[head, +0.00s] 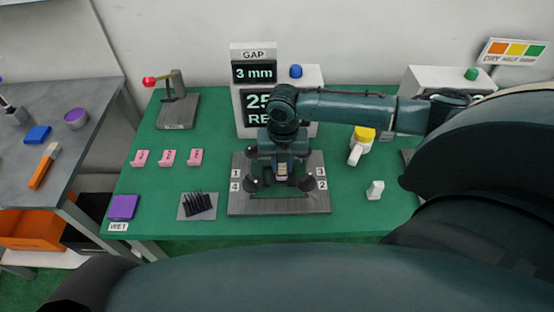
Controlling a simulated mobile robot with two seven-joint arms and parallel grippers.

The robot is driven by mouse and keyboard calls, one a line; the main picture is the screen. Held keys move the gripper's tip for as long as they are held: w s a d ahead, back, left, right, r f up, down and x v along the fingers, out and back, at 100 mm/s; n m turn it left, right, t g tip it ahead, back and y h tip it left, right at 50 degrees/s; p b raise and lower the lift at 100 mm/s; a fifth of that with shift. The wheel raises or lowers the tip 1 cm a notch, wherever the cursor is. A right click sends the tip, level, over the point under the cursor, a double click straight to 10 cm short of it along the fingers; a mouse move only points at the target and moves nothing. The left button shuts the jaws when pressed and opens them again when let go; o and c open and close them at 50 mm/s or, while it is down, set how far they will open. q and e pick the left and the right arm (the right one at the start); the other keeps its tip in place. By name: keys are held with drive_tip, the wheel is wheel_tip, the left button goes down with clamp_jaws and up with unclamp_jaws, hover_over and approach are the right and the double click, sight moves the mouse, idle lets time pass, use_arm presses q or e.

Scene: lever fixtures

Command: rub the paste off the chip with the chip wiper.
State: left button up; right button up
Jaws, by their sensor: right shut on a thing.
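My right gripper (281,180) reaches down over the grey plate (280,206) marked 1 to 4, in the middle of the green table. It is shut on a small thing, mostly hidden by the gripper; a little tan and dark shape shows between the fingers. I cannot tell for sure whether this is the chip wiper. The chip and any paste on it cannot be made out under the gripper. My left gripper is not in view.
A purple pad (122,207) lies by a WET label. A black bristle block (198,205), pink pieces (167,157) and a red-knobbed lever fixture (176,108) stand left. A yellow-topped white container (363,140) and a small white block (375,190) are right. A GAP display (254,65) stands behind.

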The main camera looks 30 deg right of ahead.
drive_tip(key=shift+s+d, duration=0.2)
drive_tip(key=shift+s, duration=0.05)
drive_tip(key=shift+a, duration=0.1)
drive_tip(key=shift+w+a, duration=0.4)
drive_tip(key=shift+a, duration=0.35)
drive_tip(key=shift+w+a, duration=0.25)
drive_tip(key=shift+a, duration=0.15)
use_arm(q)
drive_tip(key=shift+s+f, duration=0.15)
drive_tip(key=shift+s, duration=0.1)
use_arm(e)
drive_tip(key=shift+d, duration=0.1)
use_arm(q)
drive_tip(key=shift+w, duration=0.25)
use_arm(e)
drive_tip(key=shift+d+r, duration=0.1)
drive_tip(key=shift+d, duration=0.5)
